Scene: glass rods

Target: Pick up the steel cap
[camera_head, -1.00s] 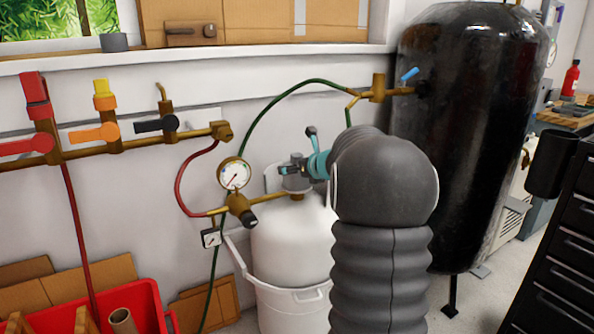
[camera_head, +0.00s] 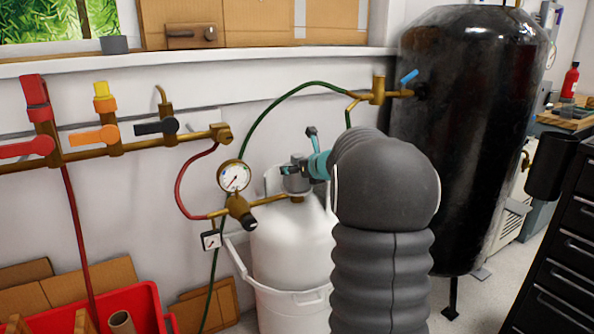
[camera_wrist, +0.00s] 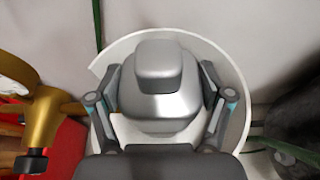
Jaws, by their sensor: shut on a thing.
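The steel cap (camera_wrist: 158,75) is a smooth silver piece with a rounded square knob on top. It fills the middle of the wrist view, with the round white rim of the tank showing behind it. My gripper (camera_wrist: 160,90) has one finger on each side of the cap and is shut on it. In the head view my gripper (camera_head: 298,176) is at the top of the white tank (camera_head: 290,243), and its fingers and my arm partly hide the cap. I cannot tell whether the cap still touches the tank.
A brass pipe with a pressure gauge (camera_head: 234,176) is close left of the tank. A green hose (camera_head: 270,105) arches behind. A large black tank (camera_head: 465,130) stands right of my arm. A red crate (camera_head: 145,305) is at lower left.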

